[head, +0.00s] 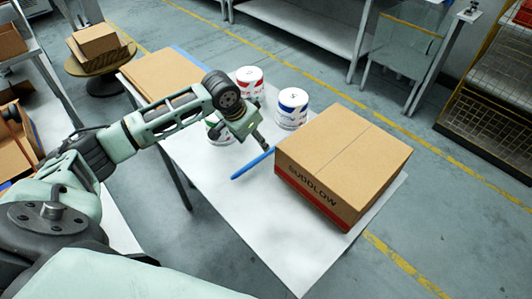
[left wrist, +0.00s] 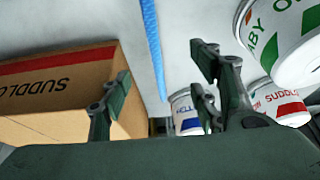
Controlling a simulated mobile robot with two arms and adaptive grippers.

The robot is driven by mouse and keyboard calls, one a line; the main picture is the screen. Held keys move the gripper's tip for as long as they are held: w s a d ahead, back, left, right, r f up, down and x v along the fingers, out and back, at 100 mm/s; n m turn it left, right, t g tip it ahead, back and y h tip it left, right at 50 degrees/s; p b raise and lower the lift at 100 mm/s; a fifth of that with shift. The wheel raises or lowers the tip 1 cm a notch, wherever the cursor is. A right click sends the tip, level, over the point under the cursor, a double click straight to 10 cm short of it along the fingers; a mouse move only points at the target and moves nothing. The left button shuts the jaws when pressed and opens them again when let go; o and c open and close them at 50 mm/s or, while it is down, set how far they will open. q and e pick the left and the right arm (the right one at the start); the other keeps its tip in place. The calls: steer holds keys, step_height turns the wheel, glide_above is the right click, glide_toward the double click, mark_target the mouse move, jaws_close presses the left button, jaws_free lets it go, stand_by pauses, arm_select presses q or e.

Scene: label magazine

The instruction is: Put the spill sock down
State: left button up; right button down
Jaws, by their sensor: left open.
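The spill sock is the slim blue roll (head: 251,164) lying on the white table (head: 290,245), just left of the large cardboard box. My left gripper (head: 262,144) is above the table, close to the sock's far end. In the left wrist view its fingers (left wrist: 160,75) are spread apart with nothing gripped. The sock (left wrist: 152,45) shows there as a blue strip running down from the top edge toward the gap between the fingers. Whether a finger touches the sock, I cannot tell. My right gripper is not in view.
The SUDDLOW box (head: 345,155) fills the table's right part. Paint cans stand behind the gripper, including a blue-labelled one (head: 292,109) and a red-labelled one (head: 250,82). Flat cardboard (head: 155,72) lies at the far left end. The table's near part is clear.

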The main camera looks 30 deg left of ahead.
mark_target(259, 152)
arm_select(q)
steer(key=x, duration=0.3)
steer(key=shift+a, duration=0.2)
steer(key=shift+w+d+f, duration=0.1)
steer(key=shift+d+f, duration=0.05)
steer(key=shift+f, duration=0.05)
steer(key=shift+d+f, duration=0.15)
steer(key=x, duration=0.3)
steer(key=p+x, duration=0.1)
steer(key=shift+w+d+f, duration=0.1)
steer(key=shift+d+f, duration=0.1)
steer(key=shift+d, duration=0.2)
steer(key=shift+w+f, duration=0.15)
steer(key=shift+f, duration=0.15)
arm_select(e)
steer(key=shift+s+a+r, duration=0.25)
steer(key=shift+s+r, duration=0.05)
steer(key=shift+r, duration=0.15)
arm_select(q)
steer(key=shift+c, duration=0.3)
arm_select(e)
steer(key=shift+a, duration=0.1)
